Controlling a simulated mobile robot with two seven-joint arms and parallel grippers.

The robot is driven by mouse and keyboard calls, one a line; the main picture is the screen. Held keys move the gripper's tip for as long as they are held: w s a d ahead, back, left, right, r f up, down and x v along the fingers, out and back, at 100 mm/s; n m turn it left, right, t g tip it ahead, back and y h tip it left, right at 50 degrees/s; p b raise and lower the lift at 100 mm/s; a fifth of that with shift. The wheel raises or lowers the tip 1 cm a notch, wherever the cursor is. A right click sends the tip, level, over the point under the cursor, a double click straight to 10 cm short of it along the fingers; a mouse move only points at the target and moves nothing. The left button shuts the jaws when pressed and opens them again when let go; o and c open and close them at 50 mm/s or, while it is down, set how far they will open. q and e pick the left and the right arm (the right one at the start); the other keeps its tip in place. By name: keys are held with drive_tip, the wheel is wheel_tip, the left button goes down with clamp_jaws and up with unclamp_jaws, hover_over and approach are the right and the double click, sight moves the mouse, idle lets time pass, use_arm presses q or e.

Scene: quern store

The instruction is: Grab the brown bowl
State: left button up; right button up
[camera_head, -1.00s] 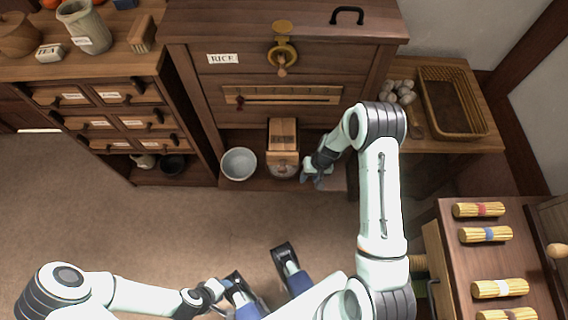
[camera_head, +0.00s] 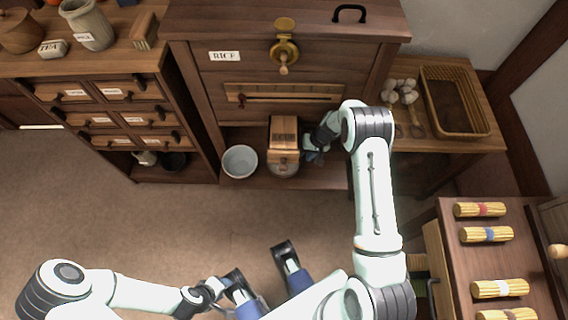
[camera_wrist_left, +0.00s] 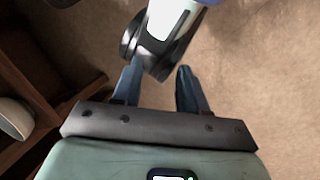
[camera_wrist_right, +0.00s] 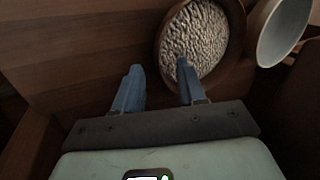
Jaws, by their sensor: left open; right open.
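The brown bowl (camera_wrist_right: 234,38), filled with pale grain, shows in the right wrist view. In the head view the brown bowl (camera_head: 283,170) stands on the low shelf under a wooden spout box that hides its back part. My right gripper (camera_wrist_right: 160,68) is open and empty. One finger overlaps the bowl's near edge in the right wrist view; the other is off to its left. I cannot tell whether it touches. In the head view my right gripper (camera_head: 312,156) is just right of the bowl. My left gripper (camera_wrist_left: 159,70) is open and empty above the floor.
A pale bowl (camera_head: 240,161) stands close on the brown bowl's left. The wooden spout box (camera_head: 284,133) hangs over it from the rice cabinet (camera_head: 262,75). A drawer cabinet (camera_head: 115,120) is on the left and a side table (camera_head: 450,143) on the right. The floor is clear.

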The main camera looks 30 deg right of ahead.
drive_tip(key=x, duration=0.4)
drive_tip(key=shift+a+f+b, duration=0.1)
drive_tip(key=shift+f+b, duration=0.2)
drive_tip(key=shift+b, duration=0.1)
clamp_jaws()
drive_tip(key=shift+s+r, duration=0.1)
drive_tip(key=shift+r, duration=0.05)
